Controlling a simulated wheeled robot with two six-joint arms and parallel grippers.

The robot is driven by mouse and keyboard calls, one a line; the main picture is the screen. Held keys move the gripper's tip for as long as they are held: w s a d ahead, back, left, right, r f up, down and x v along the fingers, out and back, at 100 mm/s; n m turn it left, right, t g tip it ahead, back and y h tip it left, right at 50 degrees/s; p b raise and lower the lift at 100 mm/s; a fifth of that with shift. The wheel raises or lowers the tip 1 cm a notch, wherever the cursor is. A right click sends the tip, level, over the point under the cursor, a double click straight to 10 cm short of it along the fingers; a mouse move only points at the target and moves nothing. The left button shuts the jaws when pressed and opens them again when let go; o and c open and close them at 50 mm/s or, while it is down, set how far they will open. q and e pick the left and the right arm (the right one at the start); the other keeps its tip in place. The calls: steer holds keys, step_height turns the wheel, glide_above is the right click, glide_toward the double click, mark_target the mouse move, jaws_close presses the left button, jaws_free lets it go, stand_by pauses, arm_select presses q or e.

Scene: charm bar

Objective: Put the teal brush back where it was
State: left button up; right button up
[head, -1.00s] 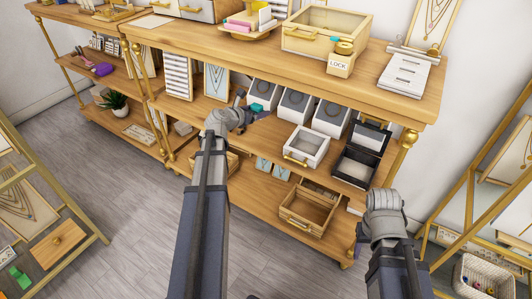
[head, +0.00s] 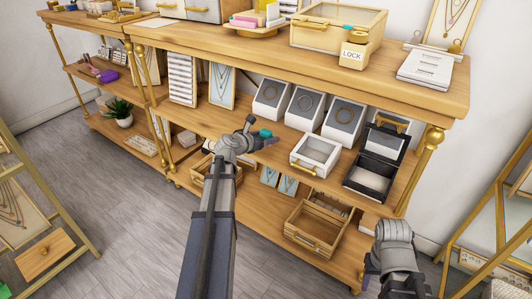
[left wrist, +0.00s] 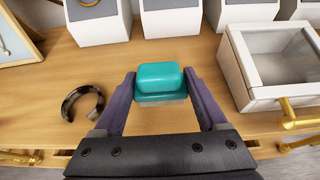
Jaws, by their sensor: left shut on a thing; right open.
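The teal brush (left wrist: 162,78), a teal block with a pale underside, is between the fingers of my left gripper (left wrist: 158,95). The gripper is shut on it. In the head view the teal brush (head: 265,133) shows at the tip of my left gripper (head: 258,138), in front of the grey ring displays over the middle shelf (head: 240,118). I cannot tell whether the brush touches the shelf. My right gripper (head: 368,270) is open and low at the right, in front of the shelving; its fingers are mostly hidden.
A white glass-lidded box (left wrist: 275,65) stands close right of the left gripper. A dark open cuff (left wrist: 82,103) lies left of it on the wood. Ring displays (left wrist: 170,18) stand behind. An open black box (head: 375,170) and a wooden drawer box (head: 312,228) are further right.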

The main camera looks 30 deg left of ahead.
mark_target(266, 151)
arm_select(q)
steer(key=shift+f, duration=0.1)
step_height(266, 151, down, 4)
steer(key=b, duration=0.3)
steer(key=shift+r, duration=0.2)
steer(key=shift+f+b, duration=0.15)
steer(key=shift+b, duration=0.25)
steer(key=o, duration=1.3)
